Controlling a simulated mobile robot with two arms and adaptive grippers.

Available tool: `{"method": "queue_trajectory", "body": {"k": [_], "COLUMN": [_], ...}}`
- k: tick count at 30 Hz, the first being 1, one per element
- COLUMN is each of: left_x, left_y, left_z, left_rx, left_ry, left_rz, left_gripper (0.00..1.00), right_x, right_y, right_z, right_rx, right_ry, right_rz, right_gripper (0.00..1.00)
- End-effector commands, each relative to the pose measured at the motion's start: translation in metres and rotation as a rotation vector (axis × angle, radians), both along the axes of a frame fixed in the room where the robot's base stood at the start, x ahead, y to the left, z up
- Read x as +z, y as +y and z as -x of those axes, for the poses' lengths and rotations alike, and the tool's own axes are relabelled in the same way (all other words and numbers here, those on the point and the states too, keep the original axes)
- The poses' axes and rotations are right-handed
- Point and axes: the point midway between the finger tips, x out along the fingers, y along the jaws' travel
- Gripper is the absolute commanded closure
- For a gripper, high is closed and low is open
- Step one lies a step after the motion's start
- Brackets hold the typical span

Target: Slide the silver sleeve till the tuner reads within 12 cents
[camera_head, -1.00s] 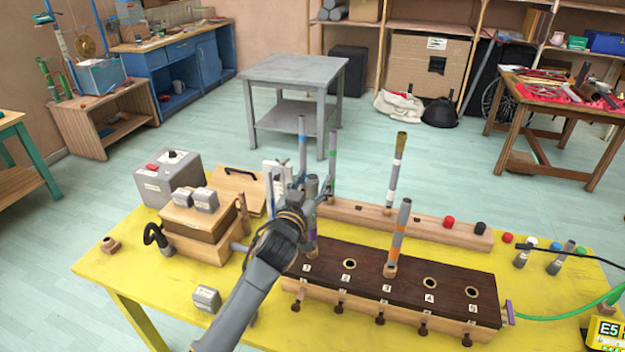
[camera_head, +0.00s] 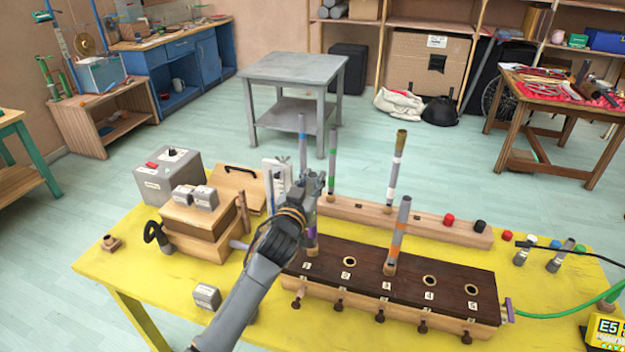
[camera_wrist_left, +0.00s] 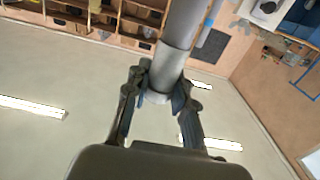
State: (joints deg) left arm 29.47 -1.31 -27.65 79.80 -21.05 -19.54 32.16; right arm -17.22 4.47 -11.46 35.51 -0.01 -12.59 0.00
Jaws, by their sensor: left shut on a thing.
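My left gripper (camera_head: 313,186) is shut on the silver sleeve (camera_wrist_left: 158,80) of the tube standing in hole 1 of the dark-topped block (camera_head: 450,305). In the left wrist view the fingers (camera_wrist_left: 160,92) press on both sides of the grey metal near its end. In the head view the gripper hides most of this tube; a purple band (camera_head: 312,238) shows below it. The tuner (camera_head: 607,330) at the lower right shows E5; its lower part is cut off, and I cannot read cents. My right gripper is out of view.
A grey tube with orange bands (camera_head: 399,232) stands upright in hole 3. Behind it, a pale wooden rack (camera_head: 360,218) holds several upright tubes. Wooden boxes (camera_head: 195,235) stand left of my arm.

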Motion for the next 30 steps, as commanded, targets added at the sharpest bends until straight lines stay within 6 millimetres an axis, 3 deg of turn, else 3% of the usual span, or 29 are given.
{"method": "queue_trajectory", "body": {"k": [23, 24, 28, 30], "left_x": [-0.013, -0.013, -0.013, -0.012], "left_y": [0.000, 0.000, 0.000, 0.000], "left_z": [0.000, 0.000, 0.000, 0.000], "left_rx": [0.000, 0.000, 0.000, 0.000], "left_ry": [0.002, 0.002, 0.002, 0.002], "left_rz": [0.000, 0.000, 0.000, 0.000], "left_gripper": [1.00, 0.74, 0.49, 0.49], "right_x": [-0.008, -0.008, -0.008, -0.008], "right_y": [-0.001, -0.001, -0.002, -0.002], "right_z": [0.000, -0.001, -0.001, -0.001], "right_rx": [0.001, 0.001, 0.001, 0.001], "right_ry": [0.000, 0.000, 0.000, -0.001], "right_rz": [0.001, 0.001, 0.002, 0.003], "right_gripper": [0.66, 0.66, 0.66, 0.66]}}
